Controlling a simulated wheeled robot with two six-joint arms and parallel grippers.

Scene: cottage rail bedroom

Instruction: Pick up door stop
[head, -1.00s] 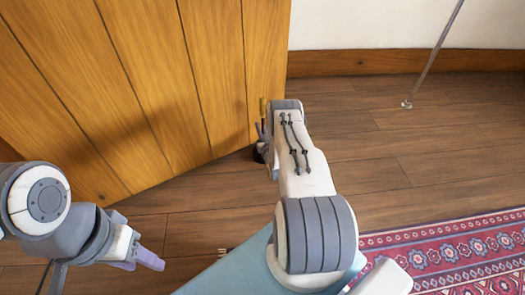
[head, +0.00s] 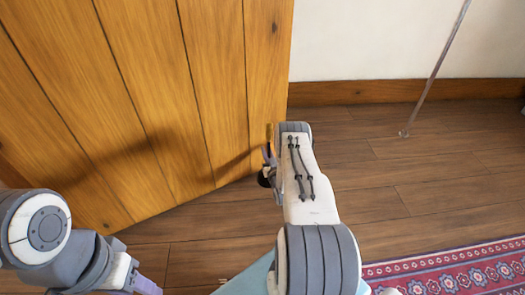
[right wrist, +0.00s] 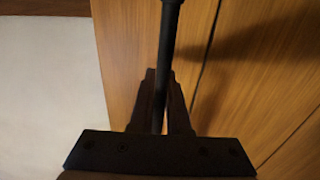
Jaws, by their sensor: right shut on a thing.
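In the right wrist view the stem is a dark rod (right wrist: 168,45) running up from between the fingers of the right gripper (right wrist: 160,95). I cannot tell if the base touches the floor. My left gripper (head: 145,285) is at the lower left edge, partly cut off, away from the door stop.
A wooden plank door (head: 190,70) stands close behind and left of the door stop. A thin pole (head: 435,70) stands on the floor at the right. A red patterned rug (head: 460,270) lies at the lower right. The floor (head: 420,165) between is clear.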

